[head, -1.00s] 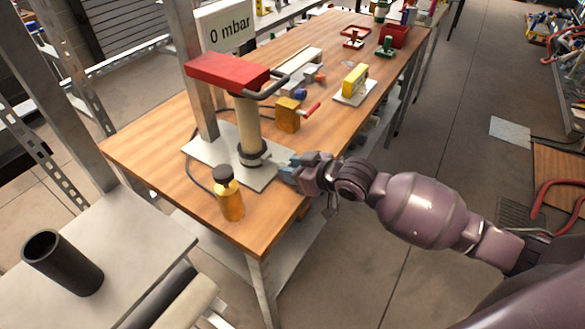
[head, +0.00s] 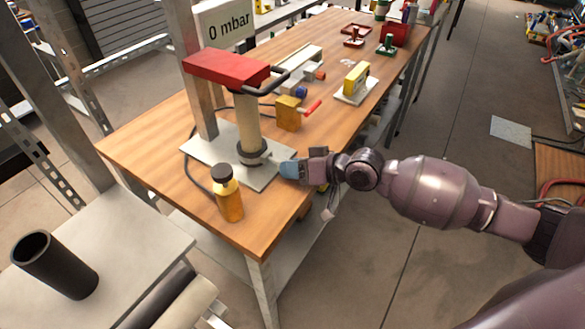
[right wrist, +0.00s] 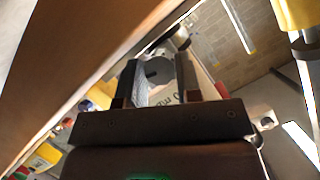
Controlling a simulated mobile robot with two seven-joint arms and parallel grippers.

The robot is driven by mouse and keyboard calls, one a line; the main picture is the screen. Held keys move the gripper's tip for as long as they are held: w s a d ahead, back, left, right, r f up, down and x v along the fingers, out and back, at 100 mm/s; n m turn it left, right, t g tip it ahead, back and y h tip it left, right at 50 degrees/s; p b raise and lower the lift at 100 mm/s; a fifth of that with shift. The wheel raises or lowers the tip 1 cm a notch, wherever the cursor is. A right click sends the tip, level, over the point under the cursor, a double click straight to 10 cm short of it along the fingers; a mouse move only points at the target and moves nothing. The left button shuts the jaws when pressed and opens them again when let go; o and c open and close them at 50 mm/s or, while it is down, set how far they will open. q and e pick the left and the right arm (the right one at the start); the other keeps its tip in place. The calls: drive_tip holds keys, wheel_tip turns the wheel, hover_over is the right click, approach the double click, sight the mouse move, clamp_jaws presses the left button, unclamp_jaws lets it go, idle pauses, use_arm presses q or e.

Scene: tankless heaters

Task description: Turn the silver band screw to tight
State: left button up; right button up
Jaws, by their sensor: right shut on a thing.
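The silver band (head: 252,156) wraps the foot of the upright tan pipe (head: 249,122) under the red heater (head: 226,69). My right gripper (head: 285,166) is at the band's right side, low over the grey base plate (head: 215,160), reaching in from the right. In the right wrist view, the gripper (right wrist: 160,84) is shut on a grey round piece with a dark centre, which looks like the band screw (right wrist: 158,71). In the head view the screw is largely hidden at the fingertips, so its tightness cannot be read. My left gripper is out of view.
An amber bottle (head: 227,195) stands left of my right gripper, near the table's front edge. A display (head: 226,24) reads 0 mbar. A brass block with a red lever (head: 290,112) and a yellow device (head: 355,80) stand farther back.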

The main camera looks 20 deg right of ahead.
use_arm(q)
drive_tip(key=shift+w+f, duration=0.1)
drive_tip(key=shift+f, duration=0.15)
use_arm(e)
drive_tip(key=shift+f+m+y, duration=0.1)
drive_tip(key=shift+m+y, duration=0.2)
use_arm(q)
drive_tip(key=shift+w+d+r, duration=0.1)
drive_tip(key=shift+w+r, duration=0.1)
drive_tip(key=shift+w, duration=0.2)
use_arm(e)
drive_tip(key=o, duration=0.9)
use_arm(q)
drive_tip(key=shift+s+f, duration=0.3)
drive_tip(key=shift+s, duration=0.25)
